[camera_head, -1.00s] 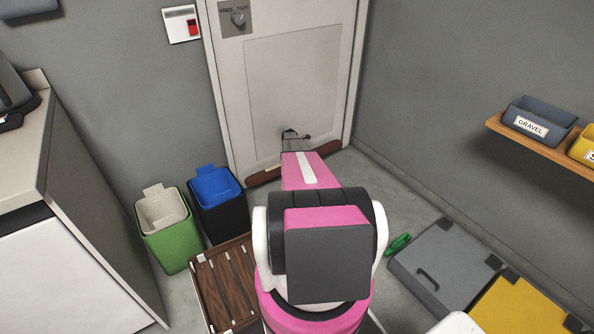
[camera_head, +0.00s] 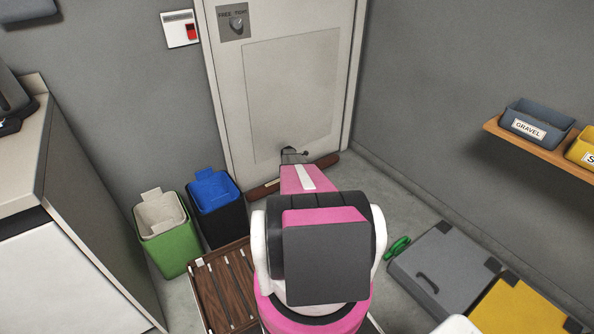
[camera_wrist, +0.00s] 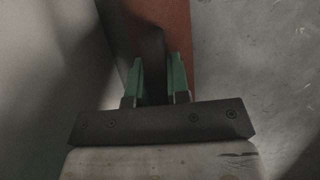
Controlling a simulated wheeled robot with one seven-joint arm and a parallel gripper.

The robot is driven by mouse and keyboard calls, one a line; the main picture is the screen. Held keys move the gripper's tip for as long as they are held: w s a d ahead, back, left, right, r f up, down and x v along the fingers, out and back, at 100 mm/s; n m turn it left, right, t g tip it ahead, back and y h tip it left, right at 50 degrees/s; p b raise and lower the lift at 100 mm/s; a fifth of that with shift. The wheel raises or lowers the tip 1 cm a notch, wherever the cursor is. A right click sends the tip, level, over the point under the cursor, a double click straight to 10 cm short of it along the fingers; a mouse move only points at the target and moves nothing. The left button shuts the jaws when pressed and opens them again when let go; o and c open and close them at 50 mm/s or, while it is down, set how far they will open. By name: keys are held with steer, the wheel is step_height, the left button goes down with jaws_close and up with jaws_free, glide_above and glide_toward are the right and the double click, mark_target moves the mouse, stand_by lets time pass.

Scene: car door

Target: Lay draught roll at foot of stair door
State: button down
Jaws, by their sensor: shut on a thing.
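The draught roll (camera_head: 327,161) is a long reddish-brown roll lying across the bottom of the pale stair door (camera_head: 290,95). My arm hides its middle in the head view. In the wrist view the roll (camera_wrist: 172,25) runs away from me. My gripper (camera_wrist: 158,68) has green fingers shut on a dark upright part at the roll, which looks like a strap or handle. The gripper also shows small at the door's foot in the head view (camera_head: 290,156). I cannot tell whether the roll rests fully on the floor or touches the door.
A slatted wooden rack (camera_head: 222,285) is nearer. At right lie a green object (camera_head: 398,247), a grey case (camera_head: 445,268) and a yellow case (camera_head: 520,310).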

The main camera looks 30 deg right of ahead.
steer(key=c, duration=1.1)
jaws_free()
steer(key=shift+f, duration=0.1)
steer(key=shift+a+r, duration=0.15)
steer(key=shift+r, duration=0.35)
steer(key=v, duration=1.1)
steer(key=s+a+r+m+y, duration=0.1)
steer(key=s+a+r+m, duration=0.3)
steer(key=s+a+r, duration=0.55)
steer(key=s+a+r+m+y, duration=0.1)
steer(key=s+a+r+m, duration=0.2)
steer(key=s+a+r, duration=0.7)
steer(key=s+a+r+m+y, duration=0.1)
steer(key=s+a+r+m, duration=0.35)
steer(key=a, duration=0.95)
steer(key=s+a+r+m, duration=0.3)
steer(key=s+a+r, duration=0.3)
steer(key=s, duration=0.3)
steer(key=s+a+r+m+y, duration=0.1)
steer(key=s+a+r+m, duration=0.3)
steer(key=s+a+r, duration=0.2)
steer(key=s+a, duration=0.2)
steer(key=s, duration=0.1)
steer(key=shift+s+a+r+y, duration=0.15)
steer(key=shift+s+r+y, duration=0.15)
steer(key=shift+s+r, duration=0.05)
